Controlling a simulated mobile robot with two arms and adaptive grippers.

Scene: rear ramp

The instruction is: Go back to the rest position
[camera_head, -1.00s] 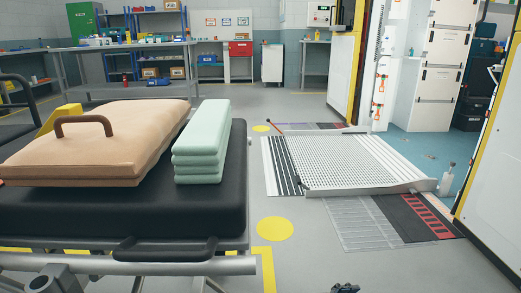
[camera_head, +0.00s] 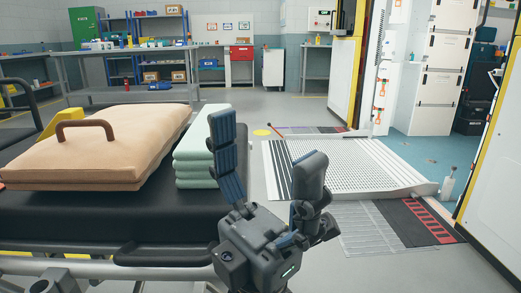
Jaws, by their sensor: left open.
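My left gripper (camera_head: 268,165) is raised at the lower middle of the head view, its two dark fingers pointing up and spread apart. It is open, with nothing between the fingers. It stands in front of the right end of the stretcher and hides part of the floor and of the ramp's near left side. My right gripper is not in view.
A black stretcher (camera_head: 110,222) fills the left, bearing a tan cushion (camera_head: 95,150) with a brown handle and folded green blankets (camera_head: 193,150). A metal ramp (camera_head: 360,165) lies at right before a vehicle's doorway. A long workbench (camera_head: 130,47) stands behind. Grey floor lies between.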

